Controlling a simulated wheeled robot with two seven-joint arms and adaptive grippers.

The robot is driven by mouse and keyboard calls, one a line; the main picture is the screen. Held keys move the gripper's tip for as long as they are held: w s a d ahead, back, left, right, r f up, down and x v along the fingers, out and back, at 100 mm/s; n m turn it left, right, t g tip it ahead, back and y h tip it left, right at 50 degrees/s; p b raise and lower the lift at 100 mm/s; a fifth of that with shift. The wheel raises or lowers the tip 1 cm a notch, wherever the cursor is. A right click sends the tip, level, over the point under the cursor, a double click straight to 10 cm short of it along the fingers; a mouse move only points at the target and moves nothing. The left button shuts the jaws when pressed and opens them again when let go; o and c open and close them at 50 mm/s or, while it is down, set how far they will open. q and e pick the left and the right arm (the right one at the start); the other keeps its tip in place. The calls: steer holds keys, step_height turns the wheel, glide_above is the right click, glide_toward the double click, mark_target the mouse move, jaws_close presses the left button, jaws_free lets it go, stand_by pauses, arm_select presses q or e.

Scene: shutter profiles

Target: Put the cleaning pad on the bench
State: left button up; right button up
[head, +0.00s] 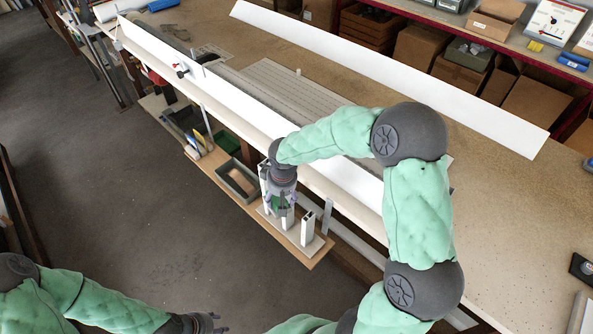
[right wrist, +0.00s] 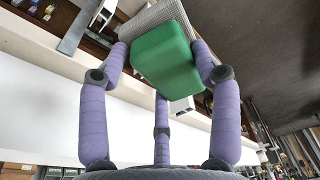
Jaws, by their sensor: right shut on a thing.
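The cleaning pad is a block with a green side and a pale grey textured side. It shows in the right wrist view (right wrist: 168,62) between the purple fingers of my right gripper (right wrist: 162,65), which is shut on it. In the head view my right gripper (head: 279,205) points down beside the bench's front edge, above a lower wooden shelf; only a little green of the pad shows there. The bench (head: 500,205) has a broad speckled brown top. My left gripper (head: 208,324) is at the bottom edge, well away from the bench, partly cut off; its fingers are unclear.
A long white profile (head: 400,75) lies across the back of the bench, and another (head: 235,107) runs along its front. The lower shelf (head: 318,257) carries upright profile pieces and a grey tray (head: 238,181). The bench's right part has free room.

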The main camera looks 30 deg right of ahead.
steer(key=s+a+f, duration=0.1)
steer(key=a+f, duration=0.1)
steer(key=a, duration=0.3)
steer(key=shift+s+a+f+m, duration=0.25)
steer(key=shift+s+a+m, duration=0.05)
steer(key=shift+a+m, duration=0.1)
